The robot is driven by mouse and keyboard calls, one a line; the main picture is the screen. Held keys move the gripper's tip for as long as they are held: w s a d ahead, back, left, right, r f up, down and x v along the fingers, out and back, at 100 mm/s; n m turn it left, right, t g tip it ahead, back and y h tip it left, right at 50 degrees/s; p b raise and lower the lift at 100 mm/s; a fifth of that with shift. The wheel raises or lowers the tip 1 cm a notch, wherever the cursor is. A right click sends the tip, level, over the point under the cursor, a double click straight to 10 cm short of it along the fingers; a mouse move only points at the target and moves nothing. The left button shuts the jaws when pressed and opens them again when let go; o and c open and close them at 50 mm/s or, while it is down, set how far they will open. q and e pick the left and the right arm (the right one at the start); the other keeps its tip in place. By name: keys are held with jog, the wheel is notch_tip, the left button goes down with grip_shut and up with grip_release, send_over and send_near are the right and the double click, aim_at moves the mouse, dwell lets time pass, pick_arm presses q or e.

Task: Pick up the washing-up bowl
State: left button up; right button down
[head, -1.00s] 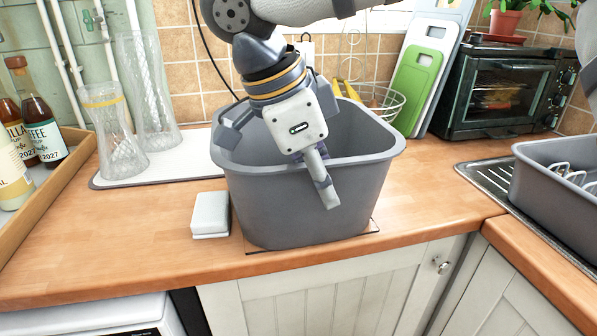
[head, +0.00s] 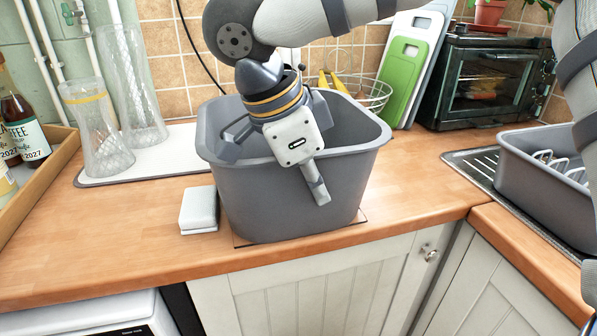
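The washing-up bowl (head: 262,203) is a deep grey tub standing upright on the wooden worktop, over a thin dark outline. My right gripper (head: 275,170) comes down from above at the bowl's front rim, tilted. Its fingers are spread wide. One finger shows in front of the bowl's outer front wall, and the other is over the bowl's opening at the left. I cannot tell whether either finger touches the bowl. The gripper and arm hide part of the rim and inside. My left gripper is not in view.
A white block (head: 199,210) sits close to the bowl's left. Glass vases (head: 103,140) stand on a mat behind left, beside a bottle tray (head: 40,190). A wire basket (head: 372,92), chopping boards (head: 404,75) and a small oven (head: 482,85) stand behind. A grey dish rack (head: 535,185) is at right.

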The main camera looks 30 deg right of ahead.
jog(key=shift+r, duration=0.2)
jog(key=shift+r, duration=0.9)
jog(key=s+a+r, duration=0.5)
jog(key=s+r, duration=0.6)
jog(key=s, duration=0.2)
